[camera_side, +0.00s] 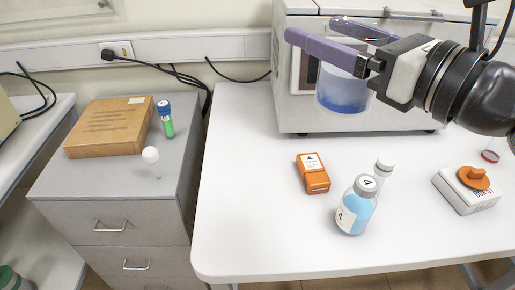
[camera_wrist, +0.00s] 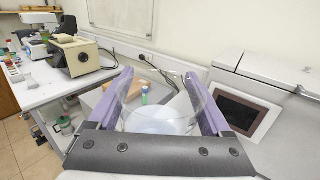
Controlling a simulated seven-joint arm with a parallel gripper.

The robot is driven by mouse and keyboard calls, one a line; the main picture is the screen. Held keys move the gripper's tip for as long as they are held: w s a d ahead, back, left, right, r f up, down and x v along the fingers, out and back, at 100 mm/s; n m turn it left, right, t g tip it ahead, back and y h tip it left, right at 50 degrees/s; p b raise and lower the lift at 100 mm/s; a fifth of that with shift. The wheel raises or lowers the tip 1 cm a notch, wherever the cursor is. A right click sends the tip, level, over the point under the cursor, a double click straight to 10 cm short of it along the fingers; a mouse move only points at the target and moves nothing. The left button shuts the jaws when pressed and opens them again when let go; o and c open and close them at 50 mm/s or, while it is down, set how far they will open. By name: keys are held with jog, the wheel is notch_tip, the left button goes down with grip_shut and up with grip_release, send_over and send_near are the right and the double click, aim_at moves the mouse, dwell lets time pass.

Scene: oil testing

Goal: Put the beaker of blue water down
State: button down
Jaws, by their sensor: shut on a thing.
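The beaker of blue water (camera_side: 343,91) is clear glass with blue liquid in its lower part. It hangs upright in the air above the white table (camera_side: 260,215), in front of the grey machine. My gripper (camera_side: 330,45) has its purple fingers on either side of the beaker and is shut on it near the rim. In the wrist view, the beaker (camera_wrist: 160,110) sits between the two fingers (camera_wrist: 165,95), with pale liquid at its bottom.
An orange box (camera_side: 313,173), a blue bottle (camera_side: 356,206), a small white-capped vial (camera_side: 384,175) and a white box (camera_side: 466,190) stand on the table. The grey machine (camera_side: 420,116) stands behind. The table's left and front-left parts are clear. A drawer cabinet (camera_side: 120,180) is at left.

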notch_tip(320, 180, down, 19)
jog(key=shift+w+a+f, duration=1.65)
jog(key=shift+f, duration=0.65)
jog(key=shift+w+a+f, duration=1.6)
jog(key=shift+a+f, duration=0.1)
jog(key=shift+f, duration=0.55)
jog(key=shift+w+a+f, duration=1.65)
jog(key=shift+f, duration=0.65)
jog(key=shift+f, duration=0.15)
grip_release()
jog(key=shift+f, duration=0.1)
jog(key=shift+r, duration=0.2)
jog(key=v, duration=1.2)
